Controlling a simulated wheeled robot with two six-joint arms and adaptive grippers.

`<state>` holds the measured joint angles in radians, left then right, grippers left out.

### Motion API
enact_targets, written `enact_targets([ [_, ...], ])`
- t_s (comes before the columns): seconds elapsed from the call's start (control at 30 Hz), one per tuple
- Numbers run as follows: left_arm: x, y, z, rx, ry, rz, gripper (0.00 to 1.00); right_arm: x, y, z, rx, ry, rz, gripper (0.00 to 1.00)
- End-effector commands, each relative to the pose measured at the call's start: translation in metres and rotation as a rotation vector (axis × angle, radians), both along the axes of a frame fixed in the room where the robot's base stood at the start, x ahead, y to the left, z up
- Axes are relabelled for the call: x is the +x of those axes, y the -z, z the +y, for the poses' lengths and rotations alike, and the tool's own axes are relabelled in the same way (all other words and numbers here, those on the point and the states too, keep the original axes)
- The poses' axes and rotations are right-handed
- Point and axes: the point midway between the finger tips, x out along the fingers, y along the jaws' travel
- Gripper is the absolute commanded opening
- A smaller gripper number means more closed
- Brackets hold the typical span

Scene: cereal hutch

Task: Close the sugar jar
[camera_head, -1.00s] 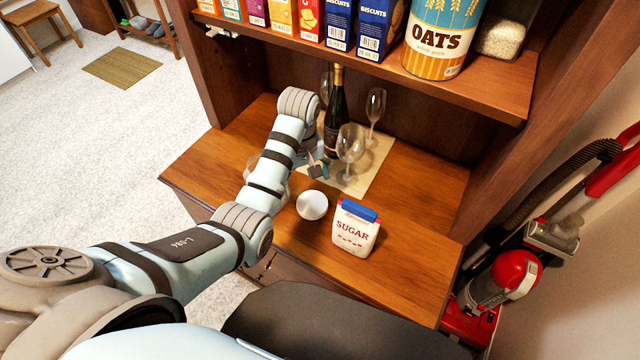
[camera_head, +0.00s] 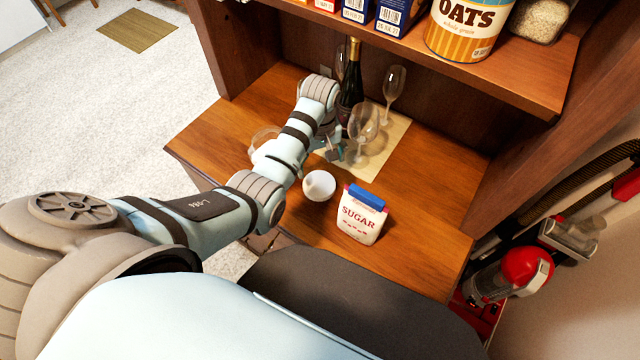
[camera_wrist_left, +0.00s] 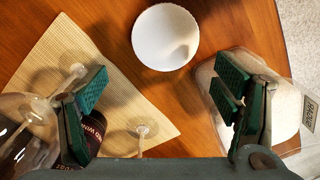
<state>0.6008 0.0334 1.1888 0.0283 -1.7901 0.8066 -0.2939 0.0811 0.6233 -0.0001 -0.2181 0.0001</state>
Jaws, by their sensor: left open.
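The glass sugar jar (camera_head: 262,139) stands on the wooden counter, partly hidden behind my left arm. In the left wrist view the jar (camera_wrist_left: 285,108) shows pale contents and a tag, with one gripper finger over its near edge. A white round piece (camera_head: 319,185), probably the lid, lies apart from the jar on the counter. It also shows in the left wrist view (camera_wrist_left: 165,37), beyond the fingertips. My left gripper (camera_head: 334,153) is open and empty above the counter (camera_wrist_left: 162,88), between the glasses and the jar. My right gripper is out of view.
A sugar packet (camera_head: 360,222) with a blue clip stands right of the white piece. Wine glasses (camera_head: 394,84) and a dark bottle (camera_head: 350,85) stand on a beige mat (camera_head: 392,139) behind. A loaded shelf (camera_head: 500,75) overhangs the counter. The counter's right front is clear.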

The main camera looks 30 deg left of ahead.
Motion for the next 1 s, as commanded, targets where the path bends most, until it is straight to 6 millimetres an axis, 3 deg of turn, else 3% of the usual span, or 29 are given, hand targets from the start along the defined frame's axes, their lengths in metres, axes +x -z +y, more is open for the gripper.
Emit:
enact_targets([
  [0.03,-0.001,0.012,0.000,0.000,0.000,0.003,0.82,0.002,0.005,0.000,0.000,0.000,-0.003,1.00],
  [0.17,-0.001,0.026,-0.001,0.000,0.001,0.001,0.82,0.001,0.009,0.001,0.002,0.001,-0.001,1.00],
  [0.57,-0.001,0.031,-0.001,0.000,0.001,0.001,0.82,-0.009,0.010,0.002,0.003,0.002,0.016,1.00],
  [0.83,-0.005,0.073,0.000,0.000,0.001,0.001,0.82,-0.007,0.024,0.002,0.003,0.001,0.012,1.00],
  [1.0,-0.005,0.081,0.000,0.000,0.001,0.000,0.82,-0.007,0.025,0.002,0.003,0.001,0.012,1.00],
])
